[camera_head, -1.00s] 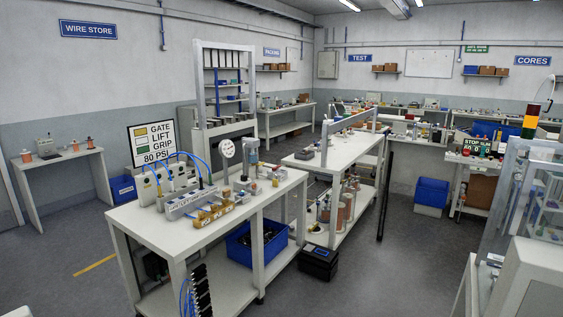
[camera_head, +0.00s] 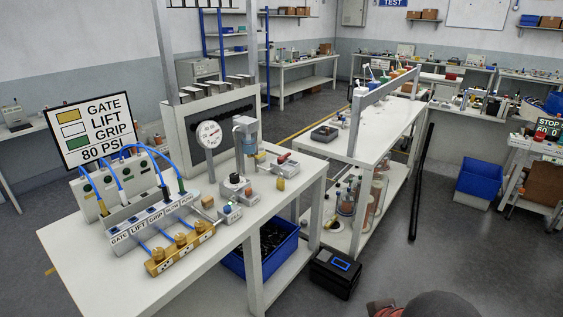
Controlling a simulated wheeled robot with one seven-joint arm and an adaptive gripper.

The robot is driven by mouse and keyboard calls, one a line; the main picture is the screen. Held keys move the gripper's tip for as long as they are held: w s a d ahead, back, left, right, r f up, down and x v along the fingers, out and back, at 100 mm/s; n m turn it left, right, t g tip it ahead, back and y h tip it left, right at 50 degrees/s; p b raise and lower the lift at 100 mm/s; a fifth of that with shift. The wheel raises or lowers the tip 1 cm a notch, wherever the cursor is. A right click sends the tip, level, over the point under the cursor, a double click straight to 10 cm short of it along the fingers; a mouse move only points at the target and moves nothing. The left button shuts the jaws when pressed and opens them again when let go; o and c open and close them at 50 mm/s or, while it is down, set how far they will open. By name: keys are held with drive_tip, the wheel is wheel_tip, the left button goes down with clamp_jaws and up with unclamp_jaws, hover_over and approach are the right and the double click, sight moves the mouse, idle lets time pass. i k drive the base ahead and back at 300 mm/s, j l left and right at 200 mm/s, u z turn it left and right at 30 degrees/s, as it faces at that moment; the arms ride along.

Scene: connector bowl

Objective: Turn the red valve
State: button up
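A small fitting with a red top, perhaps the red valve (camera_head: 284,158), sits near the far right corner of the near white workbench (camera_head: 150,290). It is too small for me to tell how its handle is turned. A yellow-handled piece (camera_head: 281,183) stands just in front of it. A round white gauge (camera_head: 210,134) and a grey cylinder unit (camera_head: 245,140) stand to its left. My gripper is not seen in this view. A dark rounded shape with a red part shows at the bottom edge, but I cannot tell what it is.
A brass block with knobs (camera_head: 181,248) and a labelled grey block (camera_head: 150,218) with blue hoses lie on the bench. A sign reads 80 PSI (camera_head: 93,127). A blue bin (camera_head: 262,256) is under the bench. A black box (camera_head: 335,274) stands on the floor, which is open to the right.

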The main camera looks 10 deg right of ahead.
sight(280, 160)
drive_tip(key=i, duration=0.5)
drive_tip(key=i+l+u, duration=0.15)
drive_tip(key=i, duration=0.35)
drive_tip(key=i+l, duration=0.1)
drive_tip(key=i, duration=0.4)
drive_tip(key=i+l+u, duration=0.15)
drive_tip(key=i, duration=0.4)
drive_tip(key=i+l, duration=0.2)
drive_tip(key=i, duration=0.25)
drive_tip(key=i+j+u, duration=0.05)
